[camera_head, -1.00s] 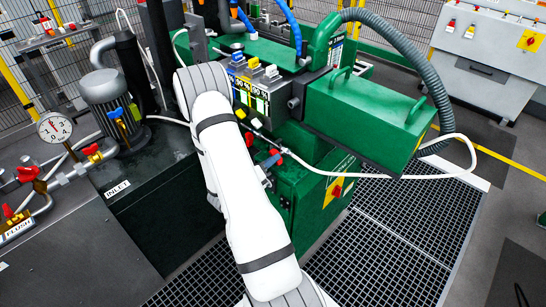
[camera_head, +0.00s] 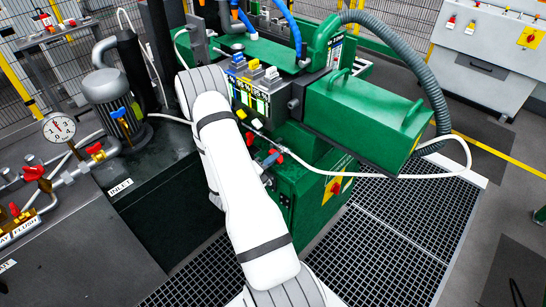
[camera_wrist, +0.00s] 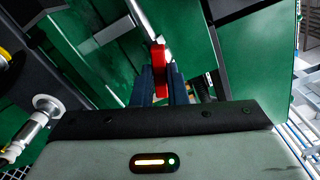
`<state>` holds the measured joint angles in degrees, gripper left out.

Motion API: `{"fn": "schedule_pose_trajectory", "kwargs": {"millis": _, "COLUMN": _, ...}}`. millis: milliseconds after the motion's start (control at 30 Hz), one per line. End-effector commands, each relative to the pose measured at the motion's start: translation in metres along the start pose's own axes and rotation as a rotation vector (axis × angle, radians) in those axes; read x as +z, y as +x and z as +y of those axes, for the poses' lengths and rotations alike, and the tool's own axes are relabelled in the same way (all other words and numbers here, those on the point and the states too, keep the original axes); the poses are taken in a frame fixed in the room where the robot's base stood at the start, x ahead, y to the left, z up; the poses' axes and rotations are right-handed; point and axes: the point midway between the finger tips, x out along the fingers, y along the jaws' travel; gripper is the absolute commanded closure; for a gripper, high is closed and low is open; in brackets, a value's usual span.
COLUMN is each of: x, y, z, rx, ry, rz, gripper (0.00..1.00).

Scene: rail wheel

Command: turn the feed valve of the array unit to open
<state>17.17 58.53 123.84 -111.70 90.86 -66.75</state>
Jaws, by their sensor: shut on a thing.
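In the wrist view my gripper (camera_wrist: 161,82) has its two dark blue fingers shut on a red valve handle (camera_wrist: 159,60). The handle is upright in this view and stands out above the fingertips. A green machine housing (camera_wrist: 105,70) lies behind it, with a bright metal rod above. In the head view my white arm covers most of the gripper's area. A small red and blue piece (camera_head: 274,159) shows just right of the arm, by the green machine (camera_head: 320,190); I cannot tell whether the blue is my fingers. No label naming the array unit is readable.
A white hose (camera_head: 390,175) loops across the machine front. Left are a gauge (camera_head: 59,128), a red-handled valve (camera_head: 96,150) and an INLET plate (camera_head: 120,187). A metal fitting (camera_wrist: 45,104) is left of my gripper in the wrist view. Grating floor (camera_head: 400,240) is clear.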

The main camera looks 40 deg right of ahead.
Motion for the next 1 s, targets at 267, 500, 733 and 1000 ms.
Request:
{"fn": "schedule_pose_trajectory", "kwargs": {"millis": 267, "x": 0.0001, "y": 0.0, "z": -0.0005, "rx": 0.0, "ry": -0.018, "rz": 0.0, "gripper": 1.0}}
{"fn": "schedule_pose_trajectory", "kwargs": {"millis": 500, "x": 0.0006, "y": 0.0, "z": -0.0022, "rx": 0.001, "ry": -0.213, "rz": 0.001, "gripper": 1.0}}
{"fn": "schedule_pose_trajectory", "kwargs": {"millis": 733, "x": -0.0004, "y": 0.0, "z": 0.0001, "rx": 0.001, "ry": -0.37, "rz": 0.001, "gripper": 0.86}}
{"fn": "schedule_pose_trajectory", "kwargs": {"millis": 1000, "x": -0.0004, "y": 0.0003, "z": 0.0002, "rx": 0.0, "ry": -0.365, "rz": 0.001, "gripper": 0.64}}
